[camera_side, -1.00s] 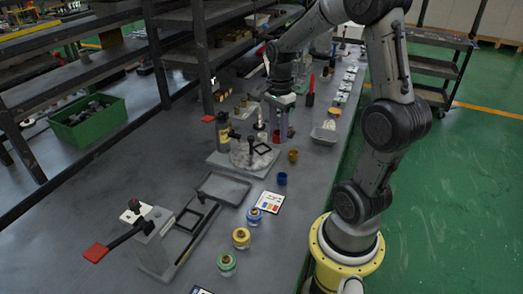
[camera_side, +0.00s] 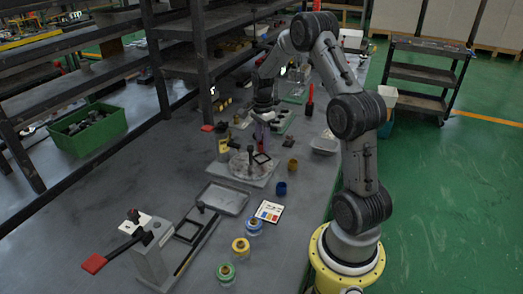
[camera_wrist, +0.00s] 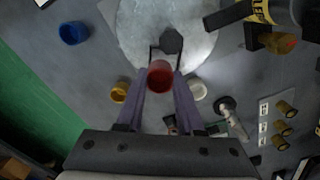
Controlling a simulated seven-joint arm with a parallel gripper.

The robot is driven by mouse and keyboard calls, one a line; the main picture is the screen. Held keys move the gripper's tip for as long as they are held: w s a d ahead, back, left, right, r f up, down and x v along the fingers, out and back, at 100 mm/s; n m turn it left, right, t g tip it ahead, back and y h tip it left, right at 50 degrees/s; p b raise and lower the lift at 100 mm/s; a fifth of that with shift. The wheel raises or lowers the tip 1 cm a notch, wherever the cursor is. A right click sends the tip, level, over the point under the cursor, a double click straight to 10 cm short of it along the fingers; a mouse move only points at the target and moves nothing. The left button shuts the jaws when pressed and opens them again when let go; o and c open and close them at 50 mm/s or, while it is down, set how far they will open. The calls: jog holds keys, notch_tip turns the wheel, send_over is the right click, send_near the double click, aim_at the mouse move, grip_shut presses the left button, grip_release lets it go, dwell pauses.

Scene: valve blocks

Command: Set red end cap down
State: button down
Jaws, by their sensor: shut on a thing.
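My gripper (camera_wrist: 160,84) has its two purple-grey fingers shut on the red end cap (camera_wrist: 160,76), a short red cylinder held at the fingertips in the wrist view. In the side view my gripper (camera_side: 262,138) points down at the far edge of a pale round plate (camera_side: 243,168), and the red cap is too small to make out there. The plate also shows in the wrist view (camera_wrist: 135,35), ahead of the cap, with a black square frame at its edge near the fingertips. I cannot tell whether the cap touches anything below it.
A blue cap (camera_wrist: 73,33), a yellow cap (camera_wrist: 120,91) and a white piece (camera_wrist: 197,88) stand around the gripper. A yellow bottle (camera_side: 223,148) stands left of the plate. An empty grey tray (camera_side: 222,199) and a colour card (camera_side: 269,211) lie nearer the camera.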

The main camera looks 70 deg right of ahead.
aim_at(262, 150)
jog(key=shift+w+d+f, duration=0.2)
jog(key=shift+w+f, duration=0.05)
jog(key=shift+f, duration=1.7)
jog(key=shift+f, duration=0.1)
jog(key=c, duration=0.5)
grip_release()
jog(key=shift+c, duration=0.2)
